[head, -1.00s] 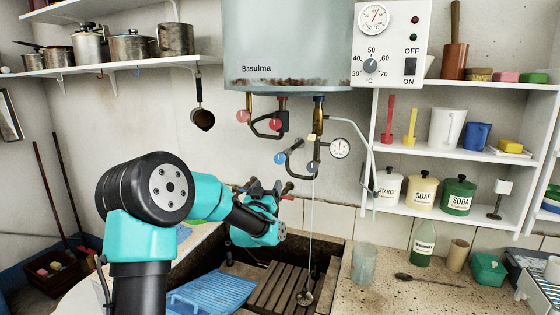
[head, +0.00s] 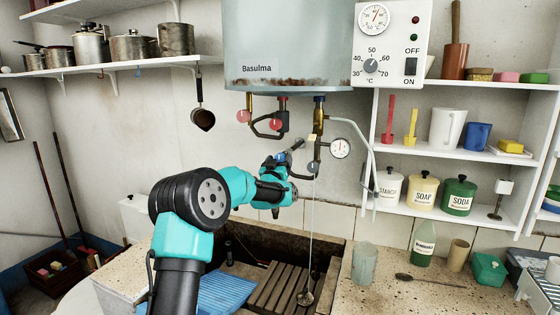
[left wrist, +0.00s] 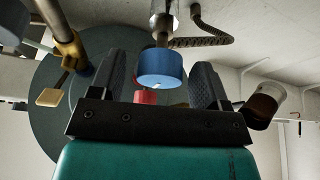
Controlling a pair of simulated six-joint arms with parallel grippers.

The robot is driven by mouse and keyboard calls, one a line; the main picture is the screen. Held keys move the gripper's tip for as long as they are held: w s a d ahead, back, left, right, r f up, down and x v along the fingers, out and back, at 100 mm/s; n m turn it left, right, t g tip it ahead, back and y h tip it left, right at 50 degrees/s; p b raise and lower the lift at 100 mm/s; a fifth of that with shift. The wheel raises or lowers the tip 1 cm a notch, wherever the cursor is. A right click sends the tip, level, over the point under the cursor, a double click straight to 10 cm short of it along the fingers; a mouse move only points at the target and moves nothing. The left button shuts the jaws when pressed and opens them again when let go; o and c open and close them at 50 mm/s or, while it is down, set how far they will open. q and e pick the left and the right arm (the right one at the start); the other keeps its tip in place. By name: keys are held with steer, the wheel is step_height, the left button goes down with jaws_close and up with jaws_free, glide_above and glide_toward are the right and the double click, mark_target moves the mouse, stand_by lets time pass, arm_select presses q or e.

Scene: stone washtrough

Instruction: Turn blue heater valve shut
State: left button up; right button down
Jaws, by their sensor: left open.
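A blue round valve knob (left wrist: 160,68) on a short metal stem shows in the left wrist view, between the two dark fingers of my left gripper (head: 284,160). The fingers are open, one on each side of the knob, with gaps visible. In the head view the gripper is raised under the heater (head: 285,50) and largely hides this knob. A red knob (left wrist: 145,97) shows behind the blue one in the wrist view. My right gripper is not in view.
Two red knobs (head: 243,116) hang on the pipes left of the gripper. Below are the trough with a wooden slatted rack (head: 285,287) and a blue washboard (head: 226,291).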

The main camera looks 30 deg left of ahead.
arm_select(q)
steer(key=shift+w+a+r, duration=0.1)
steer(key=shift+w+r, duration=0.1)
steer(key=shift+w, duration=0.25)
steer(key=shift+c, duration=0.5)
steer(key=c, duration=0.8)
steer(key=shift+c, duration=0.2)
